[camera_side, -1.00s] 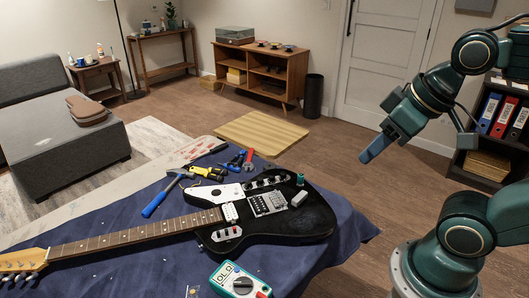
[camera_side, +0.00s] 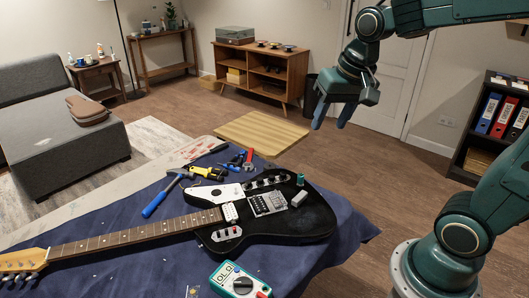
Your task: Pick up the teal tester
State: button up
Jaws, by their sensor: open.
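The teal tester (camera_side: 239,281) is a boxy meter with a white face, a small display and a dark dial. It lies on the blue cloth (camera_side: 95,228) at the front edge of the picture, below the guitar body. My gripper (camera_side: 331,115) is open and empty, high up at the upper right. Its blue fingers point down. It is well apart from the tester, far above and behind it in the picture.
A black electric guitar (camera_side: 310,222) lies across the table, its neck to the left. A hammer (camera_side: 161,197), a yellow tool (camera_side: 205,172) and other hand tools lie behind it. A small teal cylinder (camera_side: 300,179) stands on the guitar body.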

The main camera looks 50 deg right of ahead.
jog(key=w+d+f+m+g, duration=0.2)
jog(key=w+d+f+m, duration=0.35)
jog(key=w, duration=0.35)
jog(key=m+g, duration=0.2)
jog(key=m, duration=0.3)
send_over(301, 174)
notch_tip(301, 174, down, 12)
jog(key=shift+w+a+y, duration=0.1)
jog(key=shift+y, duration=0.2)
jog(key=shift+f, duration=0.15)
jog(key=shift+f, duration=4.15)
jog(key=shift+f, duration=2.6)
